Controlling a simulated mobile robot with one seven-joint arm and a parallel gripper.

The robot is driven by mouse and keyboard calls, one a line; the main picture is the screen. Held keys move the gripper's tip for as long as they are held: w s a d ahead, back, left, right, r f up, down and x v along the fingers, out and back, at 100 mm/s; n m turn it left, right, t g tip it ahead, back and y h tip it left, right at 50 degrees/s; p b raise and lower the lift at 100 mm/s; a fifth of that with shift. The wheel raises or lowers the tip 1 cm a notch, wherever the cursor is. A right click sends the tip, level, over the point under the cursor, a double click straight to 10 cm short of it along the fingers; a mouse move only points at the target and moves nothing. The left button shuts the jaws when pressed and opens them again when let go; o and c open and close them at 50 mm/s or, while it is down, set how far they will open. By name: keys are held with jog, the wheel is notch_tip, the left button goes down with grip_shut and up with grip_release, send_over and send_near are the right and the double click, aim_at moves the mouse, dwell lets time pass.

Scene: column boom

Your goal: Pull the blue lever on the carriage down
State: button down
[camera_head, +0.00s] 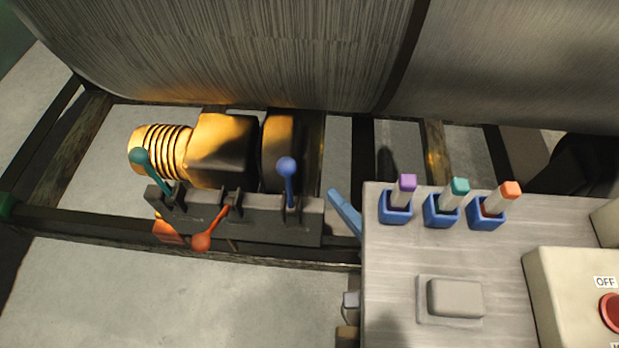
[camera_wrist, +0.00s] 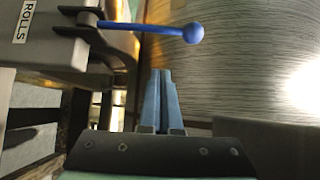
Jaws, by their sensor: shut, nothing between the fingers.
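The blue lever (camera_head: 289,182) stands upright at the right end of the dark carriage (camera_head: 262,222), its ball knob at the top. In the wrist view the blue lever (camera_wrist: 160,29) runs sideways from its bracket to the ball, across the space beyond my fingertips. My gripper (camera_wrist: 160,73) is shut and empty, its light blue fingers together. A gap shows between the fingertips and the lever in the wrist view. In the head view the tip of my gripper (camera_head: 335,196) shows right of the carriage; the rest is hidden behind a grey panel.
A green-knobbed lever (camera_head: 155,172) stands raised and an orange-knobbed lever (camera_head: 213,231) hangs down on the carriage. A large ribbed roll (camera_head: 260,50) lies behind. The grey panel (camera_head: 400,275) at right carries blue holders with capped markers (camera_head: 458,195).

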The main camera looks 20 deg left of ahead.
aim_at(289, 189)
jog(key=w+a, duration=0.1)
jog(key=a, duration=0.7)
jog(key=shift+w, duration=0.35)
jog(key=shift+s+d+f+b, duration=0.1)
jog(key=shift+f+b, duration=0.1)
jog(key=shift+b, duration=0.1)
